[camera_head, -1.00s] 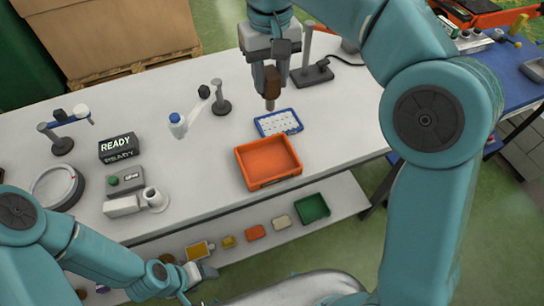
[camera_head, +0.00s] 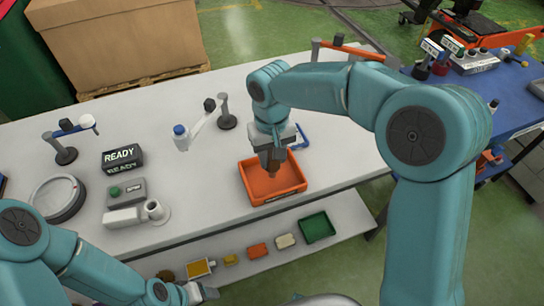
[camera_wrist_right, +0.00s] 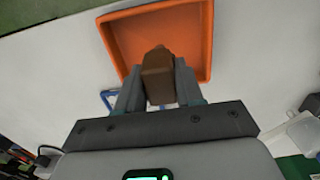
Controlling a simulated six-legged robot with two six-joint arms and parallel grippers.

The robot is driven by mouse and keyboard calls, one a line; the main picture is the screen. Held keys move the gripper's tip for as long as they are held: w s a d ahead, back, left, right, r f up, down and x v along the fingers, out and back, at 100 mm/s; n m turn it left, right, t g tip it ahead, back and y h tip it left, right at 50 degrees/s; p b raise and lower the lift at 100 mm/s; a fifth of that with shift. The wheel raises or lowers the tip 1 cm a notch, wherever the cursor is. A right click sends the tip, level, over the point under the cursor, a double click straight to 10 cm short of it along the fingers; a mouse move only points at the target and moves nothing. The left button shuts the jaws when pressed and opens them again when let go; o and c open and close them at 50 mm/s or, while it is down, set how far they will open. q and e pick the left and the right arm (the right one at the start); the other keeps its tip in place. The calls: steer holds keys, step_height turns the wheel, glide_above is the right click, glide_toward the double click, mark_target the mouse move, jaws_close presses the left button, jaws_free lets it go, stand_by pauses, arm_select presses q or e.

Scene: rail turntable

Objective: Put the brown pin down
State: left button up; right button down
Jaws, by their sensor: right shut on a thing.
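The brown pin (camera_wrist_right: 158,78) is between the fingers of my right gripper (camera_head: 272,164), which is shut on it. In the right wrist view the pin points toward the orange tray (camera_wrist_right: 120,42). In the head view the right gripper is over the orange tray (camera_head: 292,193), and the pin (camera_head: 271,163) hangs above or inside it; whether it touches the floor cannot be told. My left gripper (camera_head: 203,292) is low at the bottom left, away from the pin; its jaws are too small to read.
A blue rack (camera_head: 302,137) is behind the tray, mostly hidden by my right arm. Small coloured bins, including a green one (camera_head: 317,227), line the lower shelf.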

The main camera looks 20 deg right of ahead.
steer(key=shift+f, duration=0.5)
steer(key=shift+w+f, duration=0.1)
steer(key=shift+w, duration=0.05)
steer(key=c, duration=0.7)
jaws_free()
steer(key=shift+f, duration=0.15)
